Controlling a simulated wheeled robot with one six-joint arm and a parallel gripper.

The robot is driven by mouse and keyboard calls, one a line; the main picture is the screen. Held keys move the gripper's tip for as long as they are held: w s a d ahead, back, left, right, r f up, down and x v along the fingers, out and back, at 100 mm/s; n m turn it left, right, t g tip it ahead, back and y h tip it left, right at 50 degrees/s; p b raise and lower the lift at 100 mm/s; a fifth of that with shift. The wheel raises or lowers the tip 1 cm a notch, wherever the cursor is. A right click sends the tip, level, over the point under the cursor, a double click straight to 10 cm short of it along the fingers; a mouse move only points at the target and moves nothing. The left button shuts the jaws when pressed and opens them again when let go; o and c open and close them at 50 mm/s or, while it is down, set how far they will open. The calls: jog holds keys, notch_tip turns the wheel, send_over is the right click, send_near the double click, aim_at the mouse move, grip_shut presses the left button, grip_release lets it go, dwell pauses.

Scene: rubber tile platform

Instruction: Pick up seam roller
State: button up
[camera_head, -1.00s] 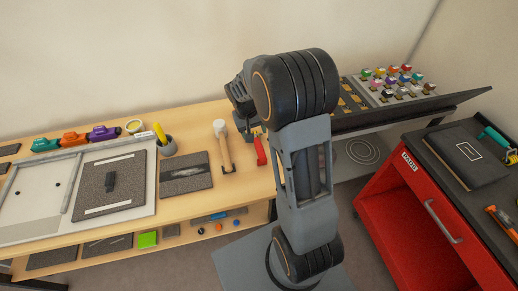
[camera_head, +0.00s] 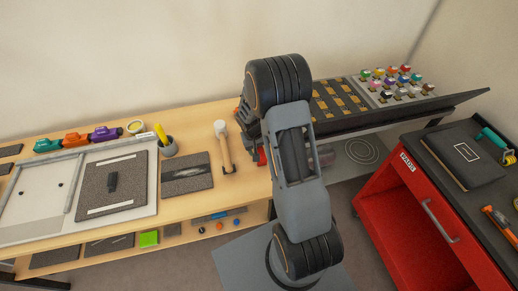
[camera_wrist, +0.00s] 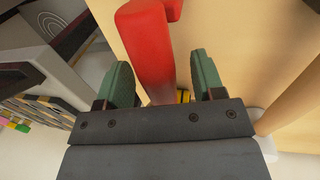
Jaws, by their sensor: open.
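A red-handled tool, which looks like the seam roller (camera_wrist: 150,50), lies on the wooden table in the wrist view. Its thick red handle runs between the two green fingers of my gripper (camera_wrist: 163,78). The fingers are open, with a gap at the right finger; the left one is close to the handle. The far end of the tool is hidden behind the gripper body, where a small yellow piece shows. In the head view only a sliver of red (camera_head: 262,157) shows beside my arm, which hides most of the tool and the gripper.
A mallet (camera_head: 226,155) with a pale head lies just left of the red tool; its handle also shows in the wrist view (camera_wrist: 292,100). A dark textured tile (camera_head: 186,180) lies further left. A dark rack (camera_head: 340,102) stands right, near the red cabinet (camera_head: 405,215).

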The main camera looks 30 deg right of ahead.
jog(key=shift+c, duration=0.3)
jog(key=c, duration=1)
jog(key=shift+c, duration=0.3)
jog(key=shift+r, duration=0.1)
